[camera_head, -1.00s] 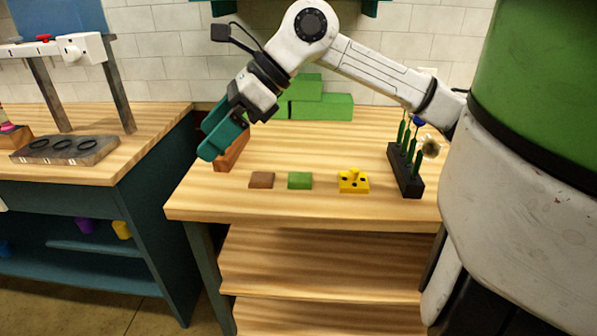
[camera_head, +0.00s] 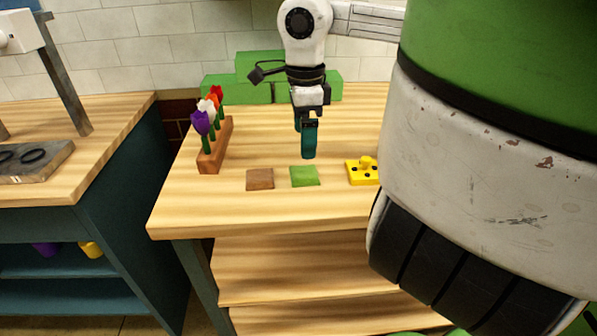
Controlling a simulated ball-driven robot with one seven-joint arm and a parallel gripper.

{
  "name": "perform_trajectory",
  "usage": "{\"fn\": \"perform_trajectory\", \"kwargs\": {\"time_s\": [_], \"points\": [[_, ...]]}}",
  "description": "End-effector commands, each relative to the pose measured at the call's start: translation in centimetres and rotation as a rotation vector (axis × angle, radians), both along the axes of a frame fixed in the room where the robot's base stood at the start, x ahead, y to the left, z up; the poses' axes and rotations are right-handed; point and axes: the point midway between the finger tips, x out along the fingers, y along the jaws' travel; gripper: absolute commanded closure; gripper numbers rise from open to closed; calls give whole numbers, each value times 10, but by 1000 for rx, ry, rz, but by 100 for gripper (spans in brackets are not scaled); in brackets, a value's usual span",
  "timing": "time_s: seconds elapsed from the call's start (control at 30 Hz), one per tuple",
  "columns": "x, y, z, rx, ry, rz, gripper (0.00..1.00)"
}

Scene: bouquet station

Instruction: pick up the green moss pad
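The green moss pad (camera_head: 304,176) is a small flat green square lying on the wooden table, between a brown square pad and a yellow piece. My gripper (camera_head: 309,154) points straight down just behind the green pad, with its teal fingers over the table. It appears apart from the pad. The fingers are seen edge-on, so I cannot tell whether they are open or shut. Nothing shows held in them.
The brown pad (camera_head: 260,179) lies left of the green pad, and the yellow piece (camera_head: 362,170) with dark holes lies right. A wooden block (camera_head: 216,146) with several flowers stands at the back left. Green blocks (camera_head: 236,90) stand by the wall. The table front (camera_head: 250,215) is clear.

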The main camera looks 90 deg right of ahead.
Motion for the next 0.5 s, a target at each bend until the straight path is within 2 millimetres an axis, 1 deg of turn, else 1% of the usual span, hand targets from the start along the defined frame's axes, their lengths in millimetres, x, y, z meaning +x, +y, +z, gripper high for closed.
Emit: {"fn": "perform_trajectory", "kwargs": {"time_s": [0.03,0.1,0.2,0.37,0.5], "points": [[0,1,-9,4,-2,1,4],[0,1,-18,2,-3,0,4],[1,1,-28,2,-3,0,4],[0,2,-37,2,-3,1,4],[0,5,-56,4,-5,1,4]]}}
